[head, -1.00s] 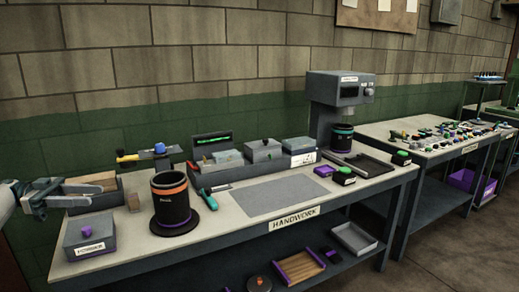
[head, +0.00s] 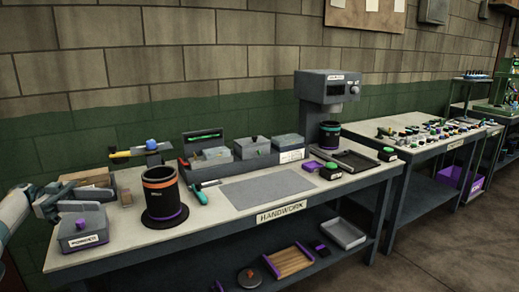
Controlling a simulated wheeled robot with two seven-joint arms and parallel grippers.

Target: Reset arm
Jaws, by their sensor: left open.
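My left gripper (head: 58,197) is in the head view at the far left, over the left end of the workbench. It is open, and I see nothing between its fingers. It appears close to the grey box with a purple knob (head: 83,227) and the open grey tray (head: 95,180) behind it; I cannot tell if it touches either. My left arm (head: 14,212) comes in from the left edge. My right gripper is not in view.
A black container with an orange band (head: 162,200) stands upright on a round dark base. A grey mat (head: 267,188) lies mid-bench. A press-like machine (head: 328,100) holds a teal-banded container beneath it at the back right. Another bench with small parts (head: 430,140) stands farther right.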

